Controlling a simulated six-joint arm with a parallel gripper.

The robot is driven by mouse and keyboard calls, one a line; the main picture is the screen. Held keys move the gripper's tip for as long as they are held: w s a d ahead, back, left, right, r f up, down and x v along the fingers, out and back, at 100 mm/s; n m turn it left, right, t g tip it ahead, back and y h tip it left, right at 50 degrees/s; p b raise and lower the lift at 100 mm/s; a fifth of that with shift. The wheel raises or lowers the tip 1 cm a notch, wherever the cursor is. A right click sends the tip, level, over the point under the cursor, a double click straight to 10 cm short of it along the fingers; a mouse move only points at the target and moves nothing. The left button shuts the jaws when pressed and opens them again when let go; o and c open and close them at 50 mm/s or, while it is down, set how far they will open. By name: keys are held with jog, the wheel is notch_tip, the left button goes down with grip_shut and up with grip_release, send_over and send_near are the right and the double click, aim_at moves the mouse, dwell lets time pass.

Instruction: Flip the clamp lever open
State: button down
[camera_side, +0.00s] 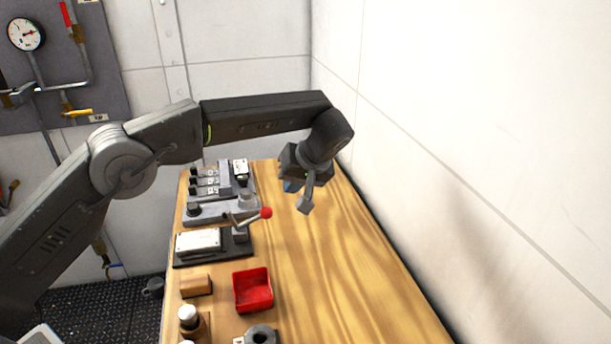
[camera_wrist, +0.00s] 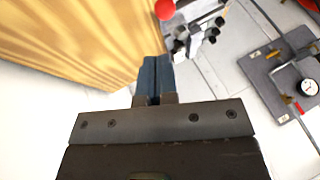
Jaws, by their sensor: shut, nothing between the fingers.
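The clamp lever (camera_side: 252,218) is a thin metal arm with a red ball knob (camera_side: 266,213) at its end. It slants up to the right from the clamp base (camera_side: 240,235) on the bench. In the wrist view the red knob (camera_wrist: 165,9) shows at the top edge, beyond my fingertips; the rest of the lever is hard to make out there. My gripper (camera_side: 292,187) is above the bench, to the right of and higher in the picture than the knob, apart from it. Its blue fingers (camera_wrist: 154,75) are together with nothing between them.
A red tray (camera_side: 253,306), a wooden block (camera_side: 196,285) and a hex nut (camera_side: 262,335) lie nearer on the wooden bench (camera_side: 340,270). A switch unit (camera_side: 207,182) stands behind the clamp. The bench's right side is clear up to the white wall (camera_side: 480,150).

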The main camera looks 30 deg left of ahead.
jog(key=d, duration=0.1)
jog(key=d+r, duration=0.2)
jog(key=shift+w+r, duration=0.15)
jog(key=shift+w, duration=0.15)
dwell(0.4)
jog(key=s+a+r+m+t+h, duration=0.2)
jog(key=s+a+r+m+h, duration=0.25)
jog(key=s+a+r, duration=0.75)
jog(key=s+a+f+m+t+h, duration=0.1)
jog(key=s+f, duration=0.1)
jog(key=s, duration=0.9)
jog(key=s+a+f+m+t+h, duration=0.1)
jog(key=s+f+m+t, duration=0.1)
jog(key=s, duration=0.9)
jog(key=shift+s+f, duration=0.35)
jog(key=shift+f, duration=0.45)
jog(key=shift+m, duration=0.25)
